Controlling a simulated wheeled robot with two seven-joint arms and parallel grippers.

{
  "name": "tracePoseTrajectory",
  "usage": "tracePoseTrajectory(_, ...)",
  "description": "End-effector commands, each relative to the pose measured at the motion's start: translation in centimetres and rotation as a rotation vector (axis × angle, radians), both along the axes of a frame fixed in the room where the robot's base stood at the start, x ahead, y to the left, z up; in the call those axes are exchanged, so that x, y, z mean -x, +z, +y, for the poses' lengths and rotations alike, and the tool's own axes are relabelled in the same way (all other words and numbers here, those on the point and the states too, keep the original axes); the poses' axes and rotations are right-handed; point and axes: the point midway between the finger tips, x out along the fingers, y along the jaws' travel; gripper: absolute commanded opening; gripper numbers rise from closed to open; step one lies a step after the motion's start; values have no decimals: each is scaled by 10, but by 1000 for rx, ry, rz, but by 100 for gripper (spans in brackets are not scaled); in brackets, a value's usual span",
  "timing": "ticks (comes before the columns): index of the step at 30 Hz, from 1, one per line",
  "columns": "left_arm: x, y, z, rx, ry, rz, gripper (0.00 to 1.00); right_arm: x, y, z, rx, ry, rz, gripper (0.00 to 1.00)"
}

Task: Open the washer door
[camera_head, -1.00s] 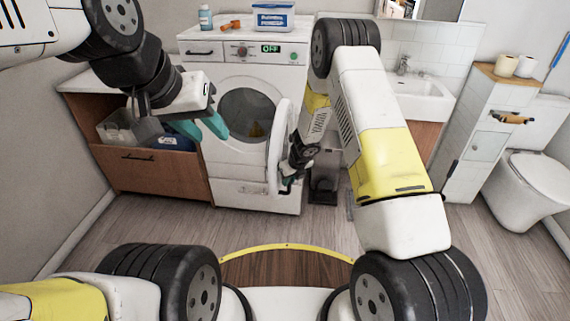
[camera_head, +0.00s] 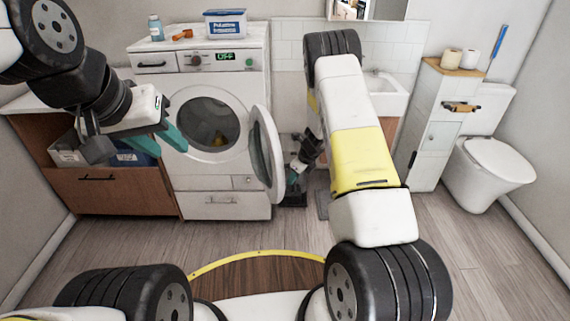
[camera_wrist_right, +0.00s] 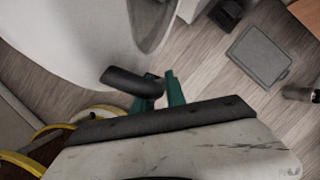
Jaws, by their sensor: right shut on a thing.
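The white washer (camera_head: 222,152) stands against the back wall. Its round door (camera_head: 264,155) is swung out to the right, and the drum opening (camera_head: 203,125) shows with something yellow inside. My right gripper (camera_head: 290,182) is at the door's outer edge, partly hidden by the door and my arm. In the right wrist view its green fingers (camera_wrist_right: 163,91) are closed on the dark door handle (camera_wrist_right: 128,80) beside the door's rim (camera_wrist_right: 150,25). My left gripper (camera_head: 163,146) hangs empty in front of the washer's left side, its teal fingers apart.
A wooden cabinet (camera_head: 125,190) with a basket is left of the washer. A sink (camera_head: 385,92), narrow cabinet (camera_head: 437,125) and toilet (camera_head: 485,165) are right.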

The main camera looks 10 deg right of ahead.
Motion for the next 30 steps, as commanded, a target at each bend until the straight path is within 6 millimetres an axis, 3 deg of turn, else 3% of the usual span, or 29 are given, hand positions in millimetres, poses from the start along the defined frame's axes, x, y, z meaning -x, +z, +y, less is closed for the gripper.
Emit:
tracePoseTrajectory(6,0,0,0,0,0,0,36,-4,3,2,-3,-1,-7,0)
tracePoseTrajectory(7,0,0,0,0,0,0,36,-3,3,2,-3,-1,-7,22)
tracePoseTrajectory(8,0,0,0,0,0,0,36,-3,3,2,-3,-1,-7,25)
tracePoseTrajectory(19,0,0,0,0,0,0,36,0,6,0,-2,0,-4,25)
tracePoseTrajectory(30,0,0,0,0,0,0,36,15,60,-15,-2,-1,-6,25)
